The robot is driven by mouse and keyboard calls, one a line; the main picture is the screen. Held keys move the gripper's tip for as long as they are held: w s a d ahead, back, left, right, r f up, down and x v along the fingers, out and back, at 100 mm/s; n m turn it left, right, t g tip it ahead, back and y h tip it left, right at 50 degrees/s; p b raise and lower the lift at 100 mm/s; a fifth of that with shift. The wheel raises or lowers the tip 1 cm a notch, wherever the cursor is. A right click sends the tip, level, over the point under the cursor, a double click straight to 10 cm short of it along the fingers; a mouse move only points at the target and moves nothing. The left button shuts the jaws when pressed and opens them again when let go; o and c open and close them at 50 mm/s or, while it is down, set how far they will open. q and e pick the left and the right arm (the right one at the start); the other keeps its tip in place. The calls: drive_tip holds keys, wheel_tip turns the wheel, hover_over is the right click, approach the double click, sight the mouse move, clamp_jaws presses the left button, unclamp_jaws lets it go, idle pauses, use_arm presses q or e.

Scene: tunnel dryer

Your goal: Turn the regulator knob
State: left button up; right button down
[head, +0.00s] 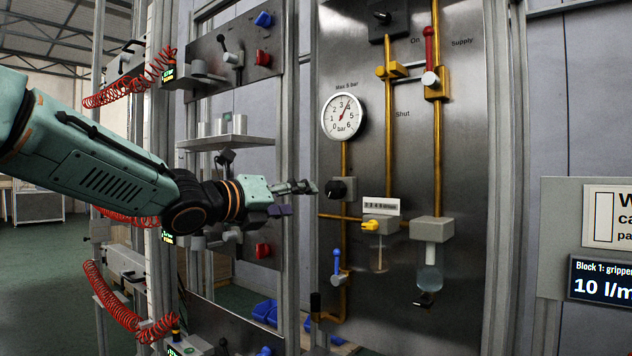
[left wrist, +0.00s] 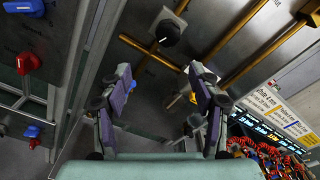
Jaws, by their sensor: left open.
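The regulator knob (head: 336,190) is black and sits on a grey block on the metal panel, below the round pressure gauge (head: 343,117). In the left wrist view the knob (left wrist: 168,32) shows near the top, beyond the fingertips. My left gripper (head: 308,187) is just left of the knob in the head view, with a small visible gap. In the left wrist view my left gripper (left wrist: 158,72) has its two fingers spread apart with nothing between them. The gauge needle points up and right, around 3 to 4 bar. My right gripper is not in view.
A yellow-handled valve (head: 372,226) and a grey unit with a clear bowl (head: 430,278) are right of the knob. A blue-handled valve (head: 337,262) is below it. Brass pipes (head: 389,140) run over the panel. Red coiled hoses (head: 120,95) hang at left.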

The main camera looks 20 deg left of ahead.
sight(331, 191)
use_arm(q)
drive_tip(key=w+d+n+p, duration=0.1)
drive_tip(key=w+n+p, duration=0.2)
drive_tip(key=n, duration=0.6)
drive_tip(key=w+d+n+p, duration=0.1)
drive_tip(key=w+n+p, duration=0.2)
drive_tip(key=n, duration=0.7)
drive_tip(key=w+d+r+n+p, duration=0.1)
drive_tip(key=w+d+n+p, duration=0.1)
drive_tip(key=n+p, duration=0.5)
drive_tip(key=shift+w+n+t, duration=0.2)
drive_tip(key=shift+w+n, duration=0.2)
drive_tip(key=shift+n, duration=0.4)
drive_tip(key=shift+w+n+t, duration=0.2)
drive_tip(key=shift+w+n, duration=0.15)
drive_tip(key=shift+n, duration=0.45)
drive_tip(key=shift+w+d+r, duration=0.1)
drive_tip(key=shift+w, duration=0.1)
